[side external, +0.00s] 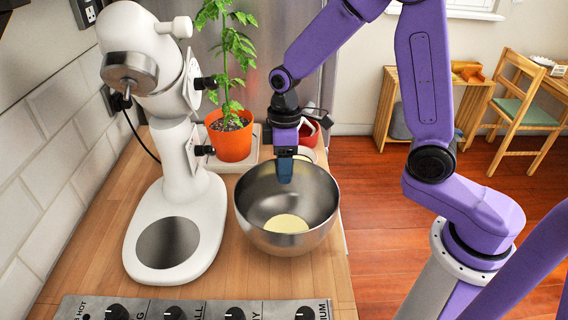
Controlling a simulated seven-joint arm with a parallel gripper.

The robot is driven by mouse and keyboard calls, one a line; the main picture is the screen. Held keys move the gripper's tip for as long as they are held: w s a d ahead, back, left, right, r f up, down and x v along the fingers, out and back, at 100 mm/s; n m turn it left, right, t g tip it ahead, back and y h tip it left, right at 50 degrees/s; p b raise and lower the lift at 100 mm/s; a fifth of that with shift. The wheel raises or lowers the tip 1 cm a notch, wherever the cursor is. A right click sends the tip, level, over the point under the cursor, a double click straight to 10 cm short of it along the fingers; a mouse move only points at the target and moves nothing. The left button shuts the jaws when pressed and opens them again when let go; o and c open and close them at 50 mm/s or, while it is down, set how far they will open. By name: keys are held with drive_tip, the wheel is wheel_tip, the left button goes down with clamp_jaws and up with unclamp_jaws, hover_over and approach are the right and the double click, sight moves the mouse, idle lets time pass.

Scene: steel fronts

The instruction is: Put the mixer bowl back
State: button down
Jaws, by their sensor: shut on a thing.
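The mixer bowl (262,225) is a steel bowl at the middle of the side external view, upright, with something pale yellow (286,224) at its bottom. It is to the right of the white stand mixer (190,165), apart from the mixer's base. The base has a bare round steel plate (160,243). The mixer head is tilted up. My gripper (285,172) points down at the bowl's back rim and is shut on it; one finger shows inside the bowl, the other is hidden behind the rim. I cannot tell whether the bowl touches the counter.
An orange pot with a plant (230,140) stands on a white tray behind the bowl. A red item (309,133) is behind my gripper. Steel panel with black knobs (236,312) lies in front. A tiled wall (50,140) bounds the left; the wooden counter's right edge is near the bowl.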

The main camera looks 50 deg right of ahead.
drive_tip(key=shift+c, duration=2.1)
unclamp_jaws()
drive_tip(key=shift+f, duration=0.1)
wheel_tip(320, 180, up, 12)
drive_tip(key=s+d+f+n, duration=0.1)
drive_tip(key=s+d+f, duration=0.1)
drive_tip(key=s, duration=1)
drive_tip(key=s+d+f+n, duration=0.2)
drive_tip(key=s+d+f, duration=0.1)
drive_tip(key=s, duration=0.8)
drive_tip(key=shift+s+f+t, duration=0.15)
drive_tip(key=shift+s+t, duration=0.2)
drive_tip(key=shift+t, duration=0.05)
